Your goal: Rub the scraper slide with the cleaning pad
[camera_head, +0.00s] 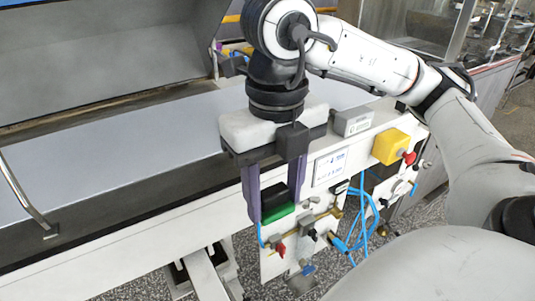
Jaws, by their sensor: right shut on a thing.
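My right gripper (276,208) reaches down from the top middle, its two purple fingers pointing downward. It is shut on the cleaning pad (281,215), a block with a dark upper part and a green lower part, held between the fingertips. The pad is in front of the white side of the machine, near its front edge. I cannot tell whether it touches anything. I cannot clearly make out the scraper slide; it may be hidden behind the gripper. My left gripper is not in view.
A long grey-blue machine bed (110,145) runs across the left and middle. A bent metal handle (22,196) stands at the left. A yellow box with a red button (390,147), a display panel (330,167), blue hoses (366,222) and red-handled valves (279,250) are near the gripper.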

